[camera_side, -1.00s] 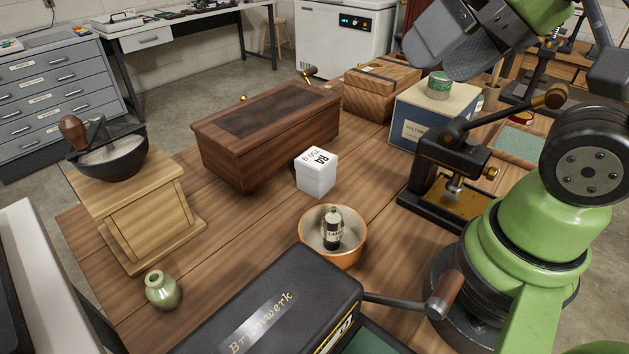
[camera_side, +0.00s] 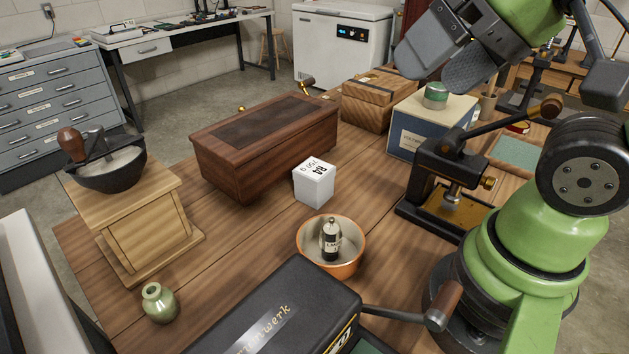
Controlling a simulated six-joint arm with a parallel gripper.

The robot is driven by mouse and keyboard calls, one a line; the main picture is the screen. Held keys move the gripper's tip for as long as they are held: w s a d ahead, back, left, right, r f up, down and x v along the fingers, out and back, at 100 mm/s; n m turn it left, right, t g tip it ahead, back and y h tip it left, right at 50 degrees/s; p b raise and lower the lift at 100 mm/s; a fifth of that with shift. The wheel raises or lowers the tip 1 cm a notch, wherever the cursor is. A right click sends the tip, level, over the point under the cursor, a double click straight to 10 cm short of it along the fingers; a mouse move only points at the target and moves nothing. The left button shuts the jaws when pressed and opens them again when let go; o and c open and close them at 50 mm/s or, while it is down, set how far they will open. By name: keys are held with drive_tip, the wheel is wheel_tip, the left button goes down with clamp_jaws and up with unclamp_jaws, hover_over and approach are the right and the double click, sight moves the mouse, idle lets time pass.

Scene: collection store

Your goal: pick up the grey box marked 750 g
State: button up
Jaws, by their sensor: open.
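A small pale box (camera_side: 314,184), white to light grey, stands upright on the wooden table near its middle. Its top carries dark print that seems to read 750 g, turned away from the camera. My gripper (camera_side: 437,72) is at the upper right, high above the table and well apart from the box. It is open, with two dark grey fingers and nothing seen between them.
A dark wooden chest (camera_side: 262,140) stands just behind the box, and an orange bowl (camera_side: 345,268) holding a small bottle is in front. A black press (camera_side: 445,195) stands right, a wooden grinder (camera_side: 135,215) and green vase (camera_side: 160,303) left. A black case (camera_side: 290,310) lies in front.

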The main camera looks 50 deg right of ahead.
drive_tip(key=shift+o, duration=1)
drive_tip(key=n+g+h, duration=0.2)
drive_tip(key=n+g, duration=0.3)
drive_tip(key=g, duration=0.2)
hover_over(314, 168)
wheel_tip(314, 168, down, 21)
drive_tip(key=shift+f, duration=2.85)
